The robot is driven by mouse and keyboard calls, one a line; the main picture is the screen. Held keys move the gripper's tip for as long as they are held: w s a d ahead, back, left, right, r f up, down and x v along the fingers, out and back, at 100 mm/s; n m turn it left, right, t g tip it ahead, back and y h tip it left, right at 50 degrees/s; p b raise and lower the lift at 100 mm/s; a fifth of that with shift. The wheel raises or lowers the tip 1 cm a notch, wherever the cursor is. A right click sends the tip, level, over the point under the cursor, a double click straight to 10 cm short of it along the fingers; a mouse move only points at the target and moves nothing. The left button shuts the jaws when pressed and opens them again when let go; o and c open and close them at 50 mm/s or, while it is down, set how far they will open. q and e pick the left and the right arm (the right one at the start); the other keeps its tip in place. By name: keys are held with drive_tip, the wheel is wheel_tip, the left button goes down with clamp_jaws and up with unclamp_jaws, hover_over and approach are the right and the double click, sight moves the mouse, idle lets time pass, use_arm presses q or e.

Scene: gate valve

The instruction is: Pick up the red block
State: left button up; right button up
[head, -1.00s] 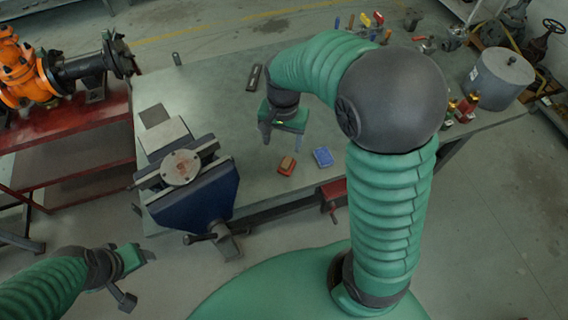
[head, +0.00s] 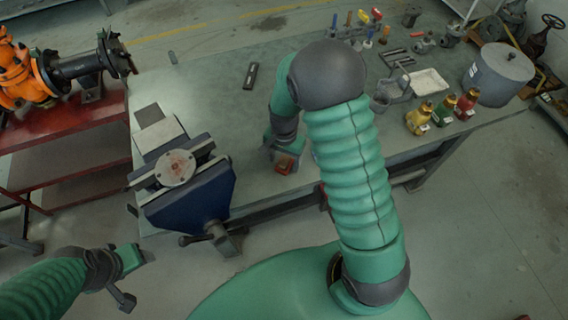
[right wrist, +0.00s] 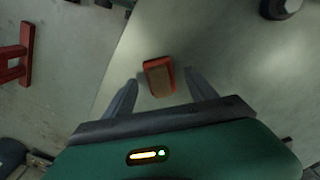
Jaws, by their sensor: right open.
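The red block (head: 284,168) lies on the workbench near its front edge, partly covered by my right gripper in the head view. In the right wrist view the red block (right wrist: 159,77) has a brownish top and lies just beyond and between the open fingertips. My right gripper (right wrist: 160,80) is open and empty, with one finger to each side of the block in that view. It also shows above the block in the head view (head: 283,158). My left gripper (head: 140,279) is open and empty at the lower left, away from the bench.
A blue vise (head: 195,200) stands on the bench left of the block. The blue block is almost wholly hidden by my right arm. Small coloured valves (head: 442,110), a tray (head: 428,81) and a grey pot (head: 498,75) stand to the right. The bench behind the block is mostly clear.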

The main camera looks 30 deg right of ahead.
drive_tip(key=shift+d+f, duration=0.15)
drive_tip(key=shift+f, duration=0.5)
drive_tip(key=shift+w+d+f, duration=0.1)
drive_tip(key=shift+f, duration=0.05)
drive_tip(key=shift+a, duration=0.2)
drive_tip(key=c, duration=0.8)
clamp_jaws()
drive_tip(key=shift+r, duration=0.7)
wheel_tip(320, 180, up, 2)
drive_tip(key=shift+r, duration=0.1)
drive_tip(key=s+a+b, duration=0.2)
drive_tip(key=s+b, duration=0.2)
drive_tip(key=s, duration=0.3)
drive_tip(key=s+a+r+b, duration=0.1)
drive_tip(key=s+b, duration=0.4)
drive_tip(key=s, duration=0.3)
drive_tip(key=shift+s+a+r, duration=0.3)
drive_tip(key=shift+a, duration=0.05)
